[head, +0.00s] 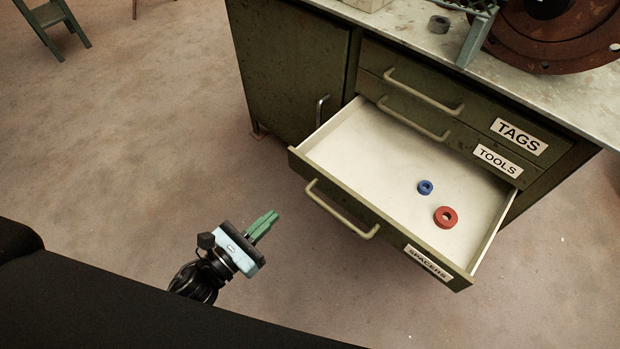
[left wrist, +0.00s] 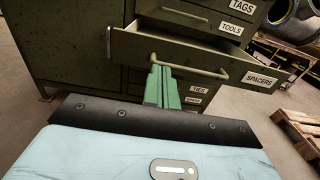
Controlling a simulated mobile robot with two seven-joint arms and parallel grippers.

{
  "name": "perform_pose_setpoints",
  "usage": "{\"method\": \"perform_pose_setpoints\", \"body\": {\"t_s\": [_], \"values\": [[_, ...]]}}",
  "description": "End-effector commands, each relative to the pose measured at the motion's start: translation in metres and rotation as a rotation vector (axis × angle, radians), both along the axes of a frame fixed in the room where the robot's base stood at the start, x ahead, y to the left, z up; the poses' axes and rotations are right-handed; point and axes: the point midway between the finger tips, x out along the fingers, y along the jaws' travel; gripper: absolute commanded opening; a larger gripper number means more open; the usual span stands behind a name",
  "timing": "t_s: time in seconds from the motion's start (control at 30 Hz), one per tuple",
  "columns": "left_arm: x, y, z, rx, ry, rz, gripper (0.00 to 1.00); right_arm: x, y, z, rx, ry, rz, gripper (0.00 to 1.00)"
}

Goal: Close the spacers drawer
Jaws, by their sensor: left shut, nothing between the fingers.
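The spacers drawer (head: 375,222) is pulled far out of the green cabinet (head: 290,65) in the head view. Its front carries a bar handle (head: 342,210) and a SPACERS label (head: 428,263). A blue ring (head: 425,187) and a red ring (head: 446,217) lie inside it. My left gripper (head: 265,225) is shut and empty, in front of and to the left of the drawer front, apart from it. In the left wrist view its green fingers (left wrist: 162,85) point toward the drawer front (left wrist: 205,58), overlapping the handle's left part in the picture. My right gripper is not in view.
The TAGS drawer (head: 480,115) and TOOLS drawer (head: 460,135) above are shut. A worktop (head: 430,42) holds a rusty flange (head: 560,35). A wooden pallet (left wrist: 300,128) lies at right in the left wrist view. Floor in front of the cabinet is clear.

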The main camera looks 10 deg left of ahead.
Motion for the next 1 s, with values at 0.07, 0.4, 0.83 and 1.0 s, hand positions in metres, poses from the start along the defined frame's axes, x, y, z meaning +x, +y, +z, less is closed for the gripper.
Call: {"method": "perform_pose_setpoints", "body": {"t_s": [0.07, 0.4, 0.83, 1.0], "values": [[0.007, -0.004, 0.001, -0.002, -0.002, -0.001, 0.00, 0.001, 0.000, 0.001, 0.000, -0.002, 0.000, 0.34], [0.059, -0.031, 0.001, -0.002, -0.002, 0.000, 0.00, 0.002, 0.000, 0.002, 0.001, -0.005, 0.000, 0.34], [0.115, -0.061, 0.001, -0.004, 0.001, 0.001, 0.00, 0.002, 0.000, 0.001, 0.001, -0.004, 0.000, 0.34], [0.121, -0.064, 0.000, -0.003, 0.001, 0.001, 0.00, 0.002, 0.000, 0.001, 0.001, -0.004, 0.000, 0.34]]}}
